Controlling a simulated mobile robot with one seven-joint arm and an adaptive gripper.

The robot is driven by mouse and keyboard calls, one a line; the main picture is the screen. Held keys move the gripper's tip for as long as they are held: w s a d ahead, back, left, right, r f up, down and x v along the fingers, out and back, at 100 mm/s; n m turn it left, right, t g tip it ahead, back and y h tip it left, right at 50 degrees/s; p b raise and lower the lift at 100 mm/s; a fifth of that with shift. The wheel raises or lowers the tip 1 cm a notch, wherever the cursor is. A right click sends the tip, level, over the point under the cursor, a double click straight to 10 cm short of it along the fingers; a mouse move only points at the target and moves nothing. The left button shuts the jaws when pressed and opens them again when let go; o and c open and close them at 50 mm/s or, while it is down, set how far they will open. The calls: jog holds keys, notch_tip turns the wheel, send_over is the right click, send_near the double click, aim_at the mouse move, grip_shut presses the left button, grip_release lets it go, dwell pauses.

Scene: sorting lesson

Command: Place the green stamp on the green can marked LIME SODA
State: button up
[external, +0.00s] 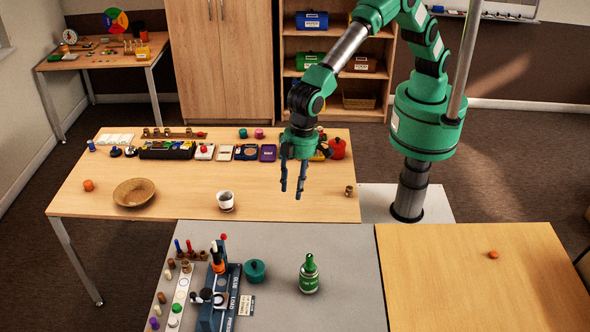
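My gripper (292,192) hangs in the air over the right part of the far wooden table, fingers pointing down. Its two fingers are apart and nothing shows between them. I cannot tell for sure which thing is the green stamp; a small green-topped piece (176,308) stands among small coloured pieces at the left of the grey table. No can with a readable LIME SODA label shows. A green bottle (309,276) with a pale label stands upright on the grey table, its print too small to read. A small dark green cylinder (243,133) stands at the far table's back.
The far table (90,194) holds a wicker bowl (134,192), a white cup (226,201), a red pot (337,149) and a row of small boxes. A teal pot (256,271) and a dark blue stand (212,312) are on the grey table (345,245). The right table (450,285) is mostly clear.

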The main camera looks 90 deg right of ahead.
jog(key=w+d+r, duration=0.4)
jog(key=d+r, duration=0.6)
jog(key=d, duration=0.2)
jog(key=s+d+r+m+t, duration=0.1)
jog(key=d+r, duration=0.5)
jog(key=d, duration=0.4)
jog(key=s+d+r, duration=0.1)
jog(key=d+r, duration=0.4)
jog(key=d, duration=0.5)
jog(key=s+d+r+m+t, duration=0.1)
jog(key=s+d+r, duration=0.1)
jog(key=d+r, duration=0.55)
jog(key=s+d+r+m+t, duration=0.1)
jog(key=s+d, duration=0.9)
jog(key=d, duration=0.4)
jog(key=s+d+m+t, duration=0.1)
jog(key=s+d, duration=0.9)
jog(key=d, duration=0.3)
jog(key=s+d+f+h, duration=0.1)
jog(key=s+d+f, duration=0.2)
jog(key=s+d, duration=0.2)
jog(key=s, duration=0.3)
jog(key=shift+s+f, duration=0.2)
jog(key=shift+s, duration=0.15)
jog(key=shift+d, duration=0.1)
notch_tip(320, 180, down, 7)
jog(key=b, duration=0.7)
